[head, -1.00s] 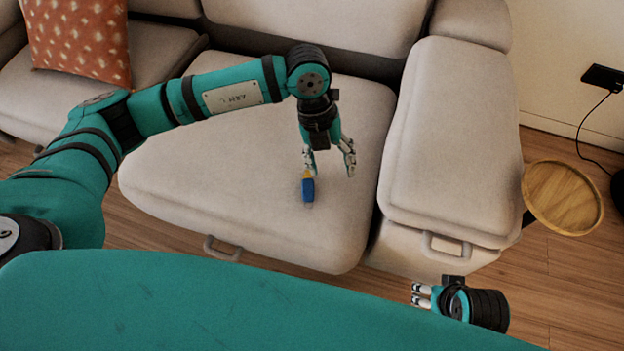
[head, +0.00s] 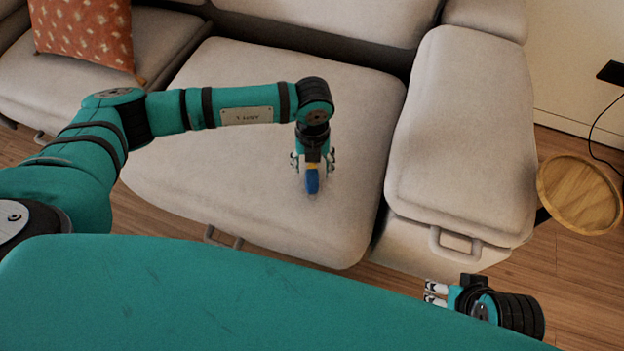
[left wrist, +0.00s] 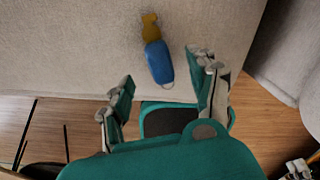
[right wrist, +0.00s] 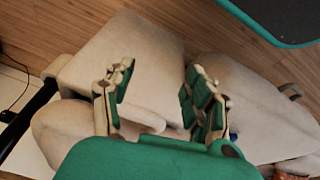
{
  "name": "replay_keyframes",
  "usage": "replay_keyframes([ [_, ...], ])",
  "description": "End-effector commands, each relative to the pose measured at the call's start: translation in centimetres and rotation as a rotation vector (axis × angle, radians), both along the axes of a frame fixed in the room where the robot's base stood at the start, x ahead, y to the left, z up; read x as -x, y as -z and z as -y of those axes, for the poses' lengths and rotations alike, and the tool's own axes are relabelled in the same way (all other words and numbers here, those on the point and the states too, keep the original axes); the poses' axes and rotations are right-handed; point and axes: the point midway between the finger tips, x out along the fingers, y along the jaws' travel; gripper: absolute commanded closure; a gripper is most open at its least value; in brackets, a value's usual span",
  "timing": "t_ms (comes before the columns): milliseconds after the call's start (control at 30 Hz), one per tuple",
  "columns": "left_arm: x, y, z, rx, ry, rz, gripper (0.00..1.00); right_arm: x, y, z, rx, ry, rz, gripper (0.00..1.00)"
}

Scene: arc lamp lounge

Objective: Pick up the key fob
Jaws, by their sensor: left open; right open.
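The key fob (head: 312,182) is blue with a yellow end and lies on the sofa seat cushion. In the left wrist view the fob (left wrist: 158,62) lies beyond the fingertips, its blue end toward me, with a thin ring at that end. My left gripper (head: 312,160) is open and points down above the fob; in the left wrist view its open fingers (left wrist: 162,75) hold nothing. In the head view the gripper hides part of the yellow end. My right gripper (head: 430,293) is open and empty, low in front of the sofa's armrest; its spread fingers (right wrist: 155,92) show in the right wrist view.
The beige seat cushion (head: 230,130) is clear around the fob. The padded armrest (head: 460,130) rises to its right. A round wooden side table (head: 580,195) stands at the far right. An orange patterned pillow (head: 82,32) leans at the upper left.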

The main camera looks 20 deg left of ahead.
Motion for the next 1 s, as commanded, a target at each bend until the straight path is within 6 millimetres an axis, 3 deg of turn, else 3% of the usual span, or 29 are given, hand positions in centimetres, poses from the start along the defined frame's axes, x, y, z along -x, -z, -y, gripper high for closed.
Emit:
replay_keyframes([
  [200, 0.4, 3.5, 0.0, -0.001, 0.001, -0.001, 0.4, -0.2, 1.1, -0.1, -0.001, 0.0, 0.008, 0.45],
  [300, 0.4, 4.3, 0.0, 0.0, 0.0, -0.001, 0.4, -2.2, 0.5, -0.6, -0.02, -0.008, 0.099, 0.45],
  [667, 0.4, 4.9, 0.0, 0.0, 0.001, -0.001, 0.4, -3.3, 0.1, -0.9, -0.031, -0.012, 0.151, 0.45],
  [1000, 0.4, 4.9, 0.0, 0.0, 0.0, -0.001, 0.84, -3.2, 0.1, -0.9, -0.029, -0.012, 0.15, 0.45],
])
